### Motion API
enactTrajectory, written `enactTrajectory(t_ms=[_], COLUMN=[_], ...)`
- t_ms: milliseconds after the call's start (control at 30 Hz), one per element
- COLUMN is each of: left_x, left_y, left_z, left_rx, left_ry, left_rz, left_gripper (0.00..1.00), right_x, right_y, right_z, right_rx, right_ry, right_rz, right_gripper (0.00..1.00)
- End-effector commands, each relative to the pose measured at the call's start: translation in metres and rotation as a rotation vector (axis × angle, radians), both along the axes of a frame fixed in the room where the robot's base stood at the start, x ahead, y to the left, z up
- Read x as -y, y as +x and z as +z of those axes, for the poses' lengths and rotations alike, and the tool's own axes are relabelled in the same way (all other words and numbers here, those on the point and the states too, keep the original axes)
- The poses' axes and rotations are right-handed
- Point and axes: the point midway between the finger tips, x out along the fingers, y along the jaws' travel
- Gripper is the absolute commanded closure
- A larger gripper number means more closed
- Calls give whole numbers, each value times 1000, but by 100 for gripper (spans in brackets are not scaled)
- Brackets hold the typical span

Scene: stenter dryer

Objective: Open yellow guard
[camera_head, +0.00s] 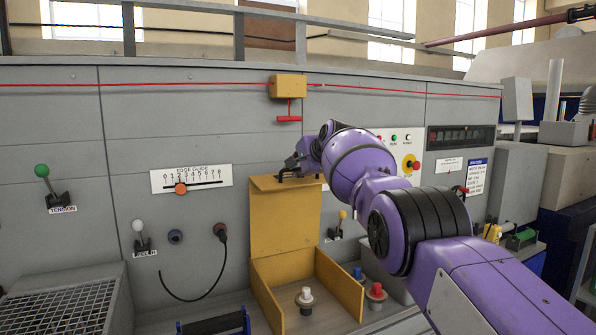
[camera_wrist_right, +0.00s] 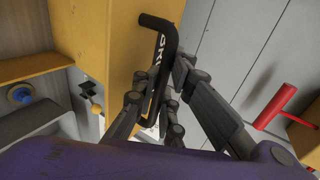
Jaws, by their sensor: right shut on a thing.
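The yellow guard's panel (camera_head: 284,225) stands raised against the grey machine front, above an open yellow box (camera_head: 340,288). My right gripper (camera_head: 297,168) is at the panel's top edge, shut on its black handle. A white-topped knob (camera_head: 305,297) shows inside the open box. My left gripper is not in view.
A red pull handle (camera_head: 289,118) hangs from a yellow box on a red cord above the gripper. A red knob (camera_head: 376,292) and a yellow-tipped lever (camera_head: 342,216) sit right of the guard. A black cable (camera_head: 200,297) hangs to its left.

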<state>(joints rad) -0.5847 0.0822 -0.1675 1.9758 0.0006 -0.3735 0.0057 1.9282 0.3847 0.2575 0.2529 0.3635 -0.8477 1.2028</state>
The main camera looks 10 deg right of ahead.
Motion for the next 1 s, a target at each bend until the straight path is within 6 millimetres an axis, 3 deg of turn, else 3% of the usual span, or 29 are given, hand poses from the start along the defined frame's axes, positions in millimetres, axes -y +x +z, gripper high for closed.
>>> enactTrajectory(t_ms=[33, 67, 100, 667, 1000], left_x=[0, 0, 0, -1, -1], left_y=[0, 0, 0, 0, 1], left_z=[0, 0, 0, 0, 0], left_rx=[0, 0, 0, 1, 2], left_ry=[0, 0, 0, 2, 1], left_rz=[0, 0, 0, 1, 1], left_gripper=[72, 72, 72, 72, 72], right_x=[0, 0, 0, 3, 8], right_y=[0, 0, 0, -3, -24], right_z=[3, 3, 3, 5, 14], right_rx=[2, 3, 3, 4, 5], right_ry=[5, 5, 5, 1, 0], right_rz=[-2, -2, -2, 0, 0], right_gripper=[100, 88, 83, 83, 83])
